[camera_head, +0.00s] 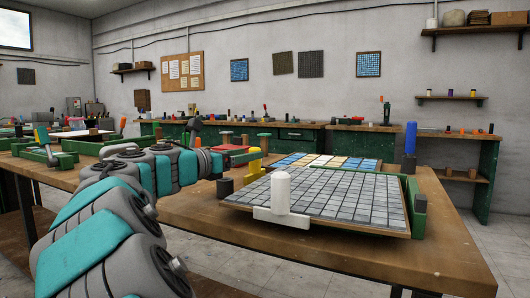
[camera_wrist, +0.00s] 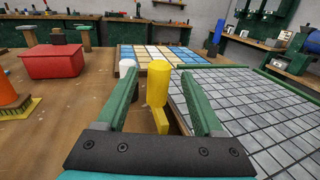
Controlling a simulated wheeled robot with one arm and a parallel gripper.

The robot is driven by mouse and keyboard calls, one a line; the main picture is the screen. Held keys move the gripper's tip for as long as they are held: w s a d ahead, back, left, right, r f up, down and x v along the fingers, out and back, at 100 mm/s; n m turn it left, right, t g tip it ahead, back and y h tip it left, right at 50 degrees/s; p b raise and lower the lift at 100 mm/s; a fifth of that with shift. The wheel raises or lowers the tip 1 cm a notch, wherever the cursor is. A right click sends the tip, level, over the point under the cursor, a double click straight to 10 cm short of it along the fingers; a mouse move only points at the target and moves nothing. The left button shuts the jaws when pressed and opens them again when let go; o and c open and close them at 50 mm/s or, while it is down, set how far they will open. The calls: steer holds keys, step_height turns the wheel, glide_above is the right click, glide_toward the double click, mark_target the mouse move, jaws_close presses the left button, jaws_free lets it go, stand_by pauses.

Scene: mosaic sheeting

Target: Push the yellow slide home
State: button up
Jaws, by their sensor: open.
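The yellow slide (camera_head: 255,158) is an upright yellow post with a low yellow foot, beside the far left corner of the grey tile sheet (camera_head: 330,200). In the wrist view the yellow slide (camera_wrist: 158,88) stands between the two green fingers of my gripper (camera_wrist: 161,76). The fingers are apart, with gaps showing on both sides of the post. In the head view my gripper (camera_head: 238,157) reaches the post from the left, and its fingers are partly hidden.
A white slide (camera_head: 282,190) stands at the sheet's near edge, and a blue post (camera_head: 410,139) at its far right. A dark peg (camera_head: 225,187) stands near the left corner. Coloured tiles (camera_wrist: 150,55) lie beyond; a red box (camera_wrist: 53,62) sits left in the wrist view.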

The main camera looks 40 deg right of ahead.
steer(key=d, duration=0.6)
steer(key=shift+w+d, duration=0.4)
steer(key=shift+w, duration=0.05)
jaws_close()
stand_by(1.0)
